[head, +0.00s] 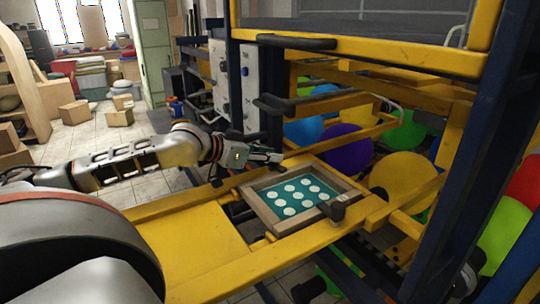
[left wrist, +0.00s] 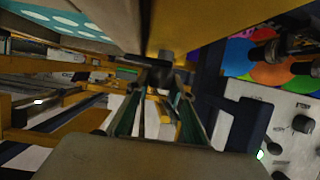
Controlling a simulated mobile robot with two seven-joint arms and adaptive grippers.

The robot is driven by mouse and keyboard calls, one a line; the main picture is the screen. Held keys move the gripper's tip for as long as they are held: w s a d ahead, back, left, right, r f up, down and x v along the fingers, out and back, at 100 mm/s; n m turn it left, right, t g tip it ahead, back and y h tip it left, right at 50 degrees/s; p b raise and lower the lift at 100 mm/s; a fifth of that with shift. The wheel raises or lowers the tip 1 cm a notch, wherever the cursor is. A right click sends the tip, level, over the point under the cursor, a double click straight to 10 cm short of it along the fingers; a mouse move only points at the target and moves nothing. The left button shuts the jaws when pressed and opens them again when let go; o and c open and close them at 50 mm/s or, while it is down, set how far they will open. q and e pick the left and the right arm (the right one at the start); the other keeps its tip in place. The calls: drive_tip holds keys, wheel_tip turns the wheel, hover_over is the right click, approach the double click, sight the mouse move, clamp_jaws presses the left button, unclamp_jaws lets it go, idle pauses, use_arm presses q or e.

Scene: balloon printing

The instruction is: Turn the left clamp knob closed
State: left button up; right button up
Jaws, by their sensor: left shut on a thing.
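My left gripper (head: 272,157) reaches in from the left, to the far left corner of the wooden screen frame (head: 272,217). It is shut on a small dark knob (left wrist: 156,76), which shows between the fingertips in the left wrist view and is taken to be the left clamp knob. In the head view the gripper hides this knob, and I cannot tell how far it is turned. The frame holds a teal screen (head: 318,208) with several white dots. A second dark clamp knob (head: 338,208) stands at the frame's near right side. My right gripper is not in view.
The yellow machine bed (head: 190,240) surrounds the frame. Dark handles (head: 285,104) and yellow bars stand close above and behind my left gripper. A white control panel (head: 220,75) is behind it. Several coloured balloons (head: 400,175) lie behind the bars at right.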

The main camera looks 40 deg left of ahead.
use_arm(q)
drive_tip(key=shift+m+g+h, duration=0.3)
drive_tip(key=shift+m+h, duration=0.5)
drive_tip(key=shift+h, duration=0.2)
drive_tip(key=shift+m+g+h, duration=0.4)
drive_tip(key=shift+m+h, duration=0.2)
drive_tip(key=shift+m, duration=0.1)
drive_tip(key=o, duration=1.1)
drive_tip(key=shift+o, duration=0.2)
drive_tip(key=v, duration=1.2)
drive_tip(key=shift+f, duration=0.15)
